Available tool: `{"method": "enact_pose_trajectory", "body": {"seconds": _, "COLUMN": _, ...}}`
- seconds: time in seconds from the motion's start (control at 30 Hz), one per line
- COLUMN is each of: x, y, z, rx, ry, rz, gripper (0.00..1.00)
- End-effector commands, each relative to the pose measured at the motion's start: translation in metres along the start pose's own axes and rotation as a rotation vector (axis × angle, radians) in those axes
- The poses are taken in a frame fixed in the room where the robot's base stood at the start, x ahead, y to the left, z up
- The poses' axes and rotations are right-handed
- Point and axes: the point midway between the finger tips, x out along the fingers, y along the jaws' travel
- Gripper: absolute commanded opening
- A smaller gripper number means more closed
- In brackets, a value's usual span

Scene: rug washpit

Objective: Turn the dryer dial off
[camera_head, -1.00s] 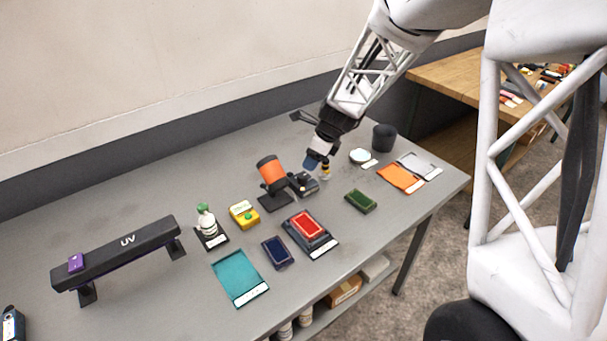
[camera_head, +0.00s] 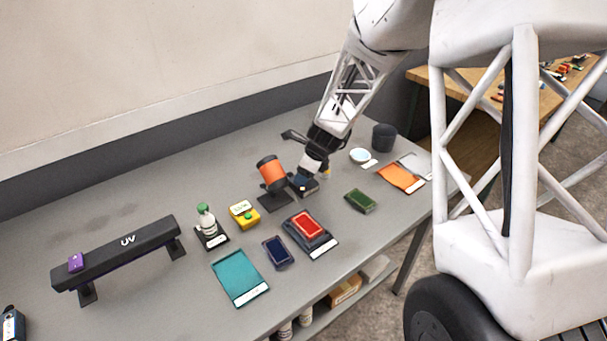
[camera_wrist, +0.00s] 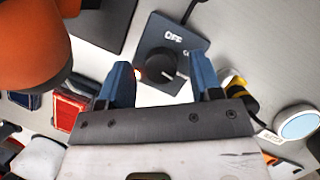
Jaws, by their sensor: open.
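The dryer dial is a round dark knob (camera_wrist: 160,64) on a dark control box (camera_wrist: 172,42) marked "OFF", seen in the wrist view; a second label beside it is partly cut off by my finger. A small orange light glows at the box's left side. My gripper (camera_wrist: 165,82) is open, with one blue finger to each side of the knob in the picture; I cannot tell whether they touch it. In the head view my gripper (camera_head: 308,180) is over the box (camera_head: 304,186), hiding much of it. The orange dryer (camera_head: 271,173) stands on a dark base just left.
The dryer also fills the upper left of the wrist view (camera_wrist: 30,45). A yellow-and-black item (camera_wrist: 237,92) and a round white-rimmed disc (camera_wrist: 297,124) lie right. A red brush-like block (camera_head: 307,224), green pad (camera_head: 360,200) and dark cup (camera_head: 384,137) are nearby.

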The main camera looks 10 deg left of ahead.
Motion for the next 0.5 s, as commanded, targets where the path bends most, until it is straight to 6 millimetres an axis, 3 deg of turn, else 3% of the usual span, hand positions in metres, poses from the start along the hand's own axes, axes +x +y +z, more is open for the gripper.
{"method": "enact_pose_trajectory", "body": {"seconds": 0.4, "x": 0.0048, "y": 0.0001, "z": 0.0, "rx": 0.0, "ry": 0.0, "rz": 0.0, "gripper": 0.59}}
{"method": "enact_pose_trajectory", "body": {"seconds": 0.5, "x": 0.0047, "y": 0.0001, "z": 0.0, "rx": 0.0, "ry": 0.0, "rz": 0.0, "gripper": 0.45}}
